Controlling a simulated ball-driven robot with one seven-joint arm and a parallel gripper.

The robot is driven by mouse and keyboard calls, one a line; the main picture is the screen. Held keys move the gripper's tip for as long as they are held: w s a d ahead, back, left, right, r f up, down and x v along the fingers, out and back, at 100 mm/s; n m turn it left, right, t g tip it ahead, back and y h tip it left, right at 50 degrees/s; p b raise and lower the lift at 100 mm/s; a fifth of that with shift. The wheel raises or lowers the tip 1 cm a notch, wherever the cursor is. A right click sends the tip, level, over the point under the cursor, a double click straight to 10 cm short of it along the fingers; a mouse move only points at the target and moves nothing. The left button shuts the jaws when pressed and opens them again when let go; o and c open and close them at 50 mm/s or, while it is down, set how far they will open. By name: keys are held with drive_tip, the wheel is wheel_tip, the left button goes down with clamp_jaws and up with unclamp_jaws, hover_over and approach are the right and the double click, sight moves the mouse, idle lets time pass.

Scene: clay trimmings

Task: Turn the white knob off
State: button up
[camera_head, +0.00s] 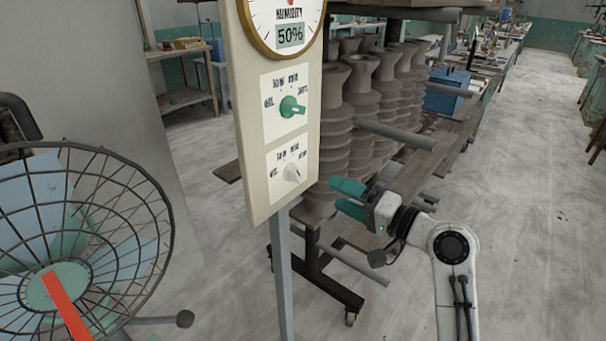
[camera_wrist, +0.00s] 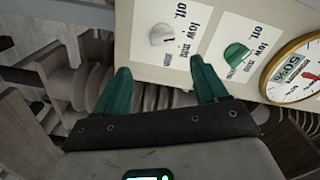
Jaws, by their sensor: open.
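The white knob (camera_head: 292,173) sits on the lower plate of an upright cream panel, with off, low, mid and a further mark around it. Its exact setting is hard to read. It also shows in the wrist view (camera_wrist: 161,35), ahead of the fingertips and between their lines. The green knob (camera_head: 291,107) is on the plate above it and shows in the wrist view (camera_wrist: 237,53) too. My gripper (camera_head: 342,196), with green fingers, is to the right of the panel, slightly lower than the white knob. Its fingers are apart, empty and touching neither knob.
A round humidity dial (camera_head: 288,22) reading 50% tops the panel, which stands on a grey post (camera_head: 281,270). A wire-caged fan (camera_head: 80,240) stands at left. A wheeled rack of stacked clay insulators (camera_head: 362,85) is close behind my gripper. Open floor lies at right.

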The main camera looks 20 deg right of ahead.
sight(301, 175)
drive_tip(key=x, duration=0.3)
drive_tip(key=p+x, duration=0.1)
drive_tip(key=x, duration=0.7)
drive_tip(key=shift+r, duration=0.4)
drive_tip(key=c, duration=1.1)
drive_tip(key=shift+o, duration=0.2)
drive_tip(key=shift+f, duration=0.1)
